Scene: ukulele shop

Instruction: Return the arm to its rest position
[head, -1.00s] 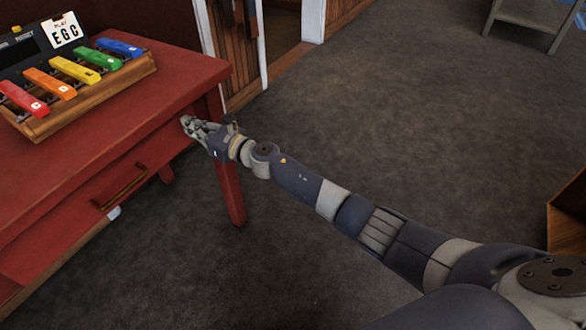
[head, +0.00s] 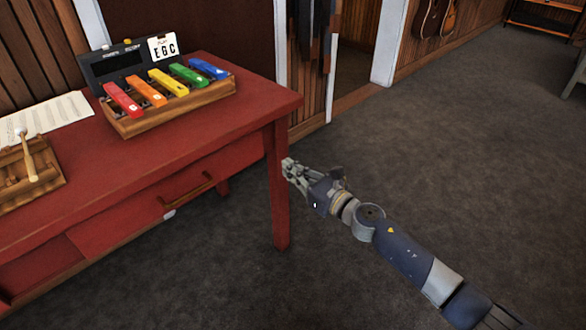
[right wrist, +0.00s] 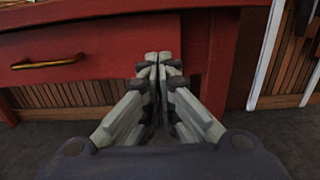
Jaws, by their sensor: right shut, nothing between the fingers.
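My right gripper (head: 291,173) is shut and empty. In the head view it is in front of the red table's (head: 262,107) right front leg, below the tabletop. The right arm reaches in from the lower right over the carpet. In the right wrist view the closed fingertips (right wrist: 158,62) meet in the middle, with the red table front (right wrist: 100,42) and its drawer handle (right wrist: 48,62) behind them. I cannot tell whether the fingers touch the table. My left gripper is not in view.
Dark carpet (head: 450,150) is clear at the right. Guitars (head: 430,18) hang at the back.

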